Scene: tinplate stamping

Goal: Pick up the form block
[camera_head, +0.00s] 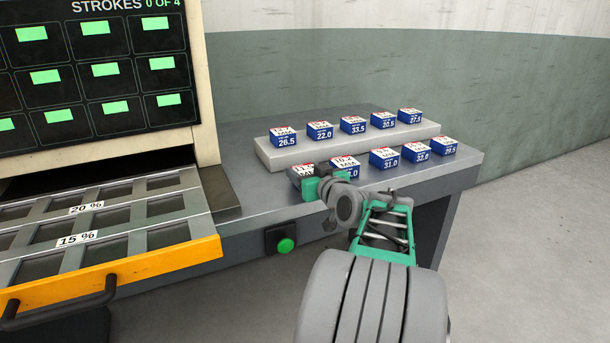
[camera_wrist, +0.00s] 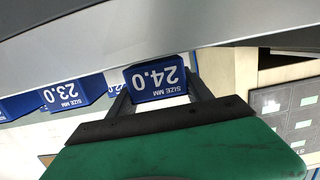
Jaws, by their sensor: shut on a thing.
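The form block held by my gripper is a small blue block marked 24.0 in the wrist view (camera_wrist: 156,82). In the head view this block (camera_head: 301,170) is at the left end of the front row, partly hidden by my gripper (camera_head: 318,183). The wrist view shows my gripper (camera_wrist: 160,92) with one dark finger on each side of the block. I cannot tell whether the block is resting on the bench or slightly raised.
A blue block marked 23.0 (camera_wrist: 64,95) stands close beside it. Other blocks (camera_head: 384,158) line the front row, and several more (camera_head: 352,125) stand on a raised grey step (camera_head: 290,157). The orange-fronted drawer (camera_head: 150,262) is open at left. A green button (camera_head: 286,245) is below.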

